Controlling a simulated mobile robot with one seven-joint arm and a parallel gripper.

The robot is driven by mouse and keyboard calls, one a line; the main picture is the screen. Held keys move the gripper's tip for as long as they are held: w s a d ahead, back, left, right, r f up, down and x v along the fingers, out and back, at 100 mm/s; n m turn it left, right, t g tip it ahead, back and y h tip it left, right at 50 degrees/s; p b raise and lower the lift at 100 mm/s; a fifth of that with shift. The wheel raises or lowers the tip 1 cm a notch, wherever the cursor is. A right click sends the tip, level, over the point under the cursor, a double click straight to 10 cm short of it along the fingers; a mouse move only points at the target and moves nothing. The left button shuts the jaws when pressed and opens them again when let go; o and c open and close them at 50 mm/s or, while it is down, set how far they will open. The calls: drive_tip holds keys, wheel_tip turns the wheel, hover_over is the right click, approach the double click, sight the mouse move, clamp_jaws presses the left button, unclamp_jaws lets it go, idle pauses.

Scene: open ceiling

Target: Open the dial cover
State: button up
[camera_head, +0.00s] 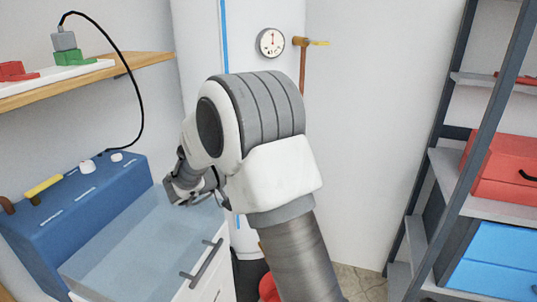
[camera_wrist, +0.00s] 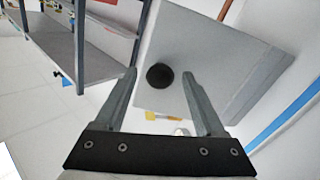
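My gripper (camera_head: 182,190) is at the left of my arm, over the right part of the light-blue top of the blue unit (camera_head: 75,208). In the wrist view my gripper (camera_wrist: 157,85) is open, its two fingers wide apart. A round black knob (camera_wrist: 160,77) on a pale grey panel (camera_wrist: 205,45) shows between the fingertips; whether it touches them I cannot tell. A round white dial (camera_head: 271,42) with a red needle is on the white tank, above my arm. No part is clearly recognisable as the dial cover.
A copper pipe with a yellow handle (camera_head: 318,43) is right of the dial. A wooden shelf (camera_head: 120,65) with a black cable is at upper left. A drawer handle (camera_head: 203,258) is below my gripper. A metal rack (camera_head: 440,160) with red and blue boxes stands right.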

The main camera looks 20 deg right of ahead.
drive_tip(key=p+v, duration=0.1)
drive_tip(key=v, duration=1.6)
drive_tip(key=shift+a+p, duration=0.25)
drive_tip(key=shift+p, duration=0.05)
